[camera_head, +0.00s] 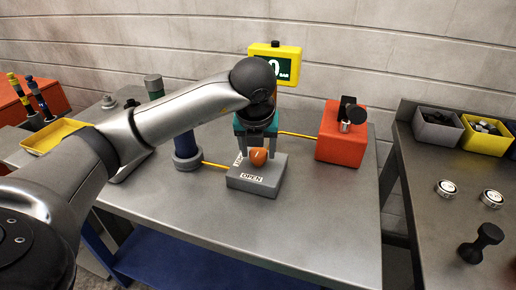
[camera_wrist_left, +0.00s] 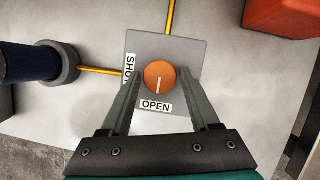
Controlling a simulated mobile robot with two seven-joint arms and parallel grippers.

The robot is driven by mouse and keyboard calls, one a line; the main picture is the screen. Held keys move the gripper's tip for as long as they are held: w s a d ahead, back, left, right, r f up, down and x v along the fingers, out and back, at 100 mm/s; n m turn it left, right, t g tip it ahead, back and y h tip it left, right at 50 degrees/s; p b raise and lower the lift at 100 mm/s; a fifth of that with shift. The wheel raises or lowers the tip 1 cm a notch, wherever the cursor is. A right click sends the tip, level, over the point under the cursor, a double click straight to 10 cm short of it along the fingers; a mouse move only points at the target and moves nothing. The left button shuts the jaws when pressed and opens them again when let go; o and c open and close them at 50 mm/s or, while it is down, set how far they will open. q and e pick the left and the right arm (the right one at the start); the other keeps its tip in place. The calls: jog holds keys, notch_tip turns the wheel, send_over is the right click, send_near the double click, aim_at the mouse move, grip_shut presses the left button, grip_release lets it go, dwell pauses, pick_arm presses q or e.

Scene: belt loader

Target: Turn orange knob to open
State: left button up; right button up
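The orange knob (camera_head: 258,157) sits on top of a grey block (camera_head: 240,180) on the metal table. In the left wrist view the round knob (camera_wrist_left: 159,73) has a white line that points toward the OPEN label (camera_wrist_left: 156,106). A SHUT label (camera_wrist_left: 130,70), partly hidden by a finger, is on the block's left side. My left gripper (camera_head: 259,148) points down over the block. In the wrist view its two fingers (camera_wrist_left: 160,82) stand open on either side of the knob, with gaps visible. My right gripper is not in view.
A yellow display (camera_head: 288,58) stands behind my left arm. A red box (camera_head: 342,140) with a black handle is to the right, joined by a yellow pipe (camera_head: 298,135). A dark blue post (camera_head: 186,150) stands left of the block. The table front is clear.

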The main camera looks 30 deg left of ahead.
pick_arm(q)
jog(key=shift+o, duration=1.2)
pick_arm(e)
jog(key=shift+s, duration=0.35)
pick_arm(q)
jog(key=p+v, duration=0.4)
jog(key=v, duration=1.1)
jog(key=shift+p, duration=0.3)
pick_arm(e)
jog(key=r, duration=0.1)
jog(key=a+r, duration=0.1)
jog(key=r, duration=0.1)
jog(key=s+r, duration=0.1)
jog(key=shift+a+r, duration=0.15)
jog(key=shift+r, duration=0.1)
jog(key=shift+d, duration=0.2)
